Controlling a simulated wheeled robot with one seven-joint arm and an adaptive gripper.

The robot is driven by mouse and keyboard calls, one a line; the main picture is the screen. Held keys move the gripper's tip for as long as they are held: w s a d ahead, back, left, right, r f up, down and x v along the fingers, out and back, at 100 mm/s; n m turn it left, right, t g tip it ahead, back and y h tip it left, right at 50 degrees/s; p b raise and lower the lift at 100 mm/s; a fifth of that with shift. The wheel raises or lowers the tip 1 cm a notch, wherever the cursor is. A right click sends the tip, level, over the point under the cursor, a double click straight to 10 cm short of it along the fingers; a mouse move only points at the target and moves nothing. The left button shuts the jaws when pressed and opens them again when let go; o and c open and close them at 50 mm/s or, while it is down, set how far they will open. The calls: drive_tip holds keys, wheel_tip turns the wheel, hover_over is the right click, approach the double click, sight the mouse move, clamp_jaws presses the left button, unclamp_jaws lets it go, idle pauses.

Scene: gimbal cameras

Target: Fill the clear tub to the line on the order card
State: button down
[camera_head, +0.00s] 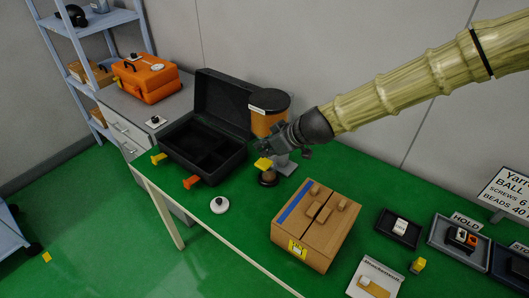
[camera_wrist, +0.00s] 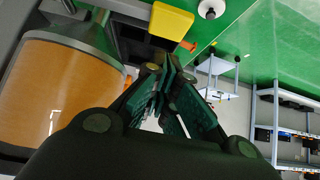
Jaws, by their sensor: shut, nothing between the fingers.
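The order card (camera_head: 505,195) stands at the right edge, partly cut off, with lines for ball screws and beads. An orange-filled cylinder with a black lid (camera_head: 268,112) stands behind my gripper; a large orange cylinder also fills the left of the wrist view (camera_wrist: 65,90). A yellow piece (camera_head: 263,163) lies just below my gripper, and a yellow block shows ahead in the wrist view (camera_wrist: 171,20). Under it is a small dark round thing (camera_head: 268,179). I cannot make out a clear tub for certain. My gripper (camera_head: 266,150) is shut and empty, its fingers together in the wrist view (camera_wrist: 162,75).
An open black case (camera_head: 205,150) lies left of my gripper. A cardboard box (camera_head: 312,235) with small blocks on top stands in front. A white disc (camera_head: 219,205), a small dark tray (camera_head: 398,228) and a HOLD tray (camera_head: 458,240) are on the green table. An orange toolbox (camera_head: 147,80) sits behind.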

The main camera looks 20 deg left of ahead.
sight(265, 164)
drive_tip(key=shift+f+p, duration=0.55)
drive_tip(key=shift+f, duration=0.9)
drive_tip(key=shift+d+f, duration=0.1)
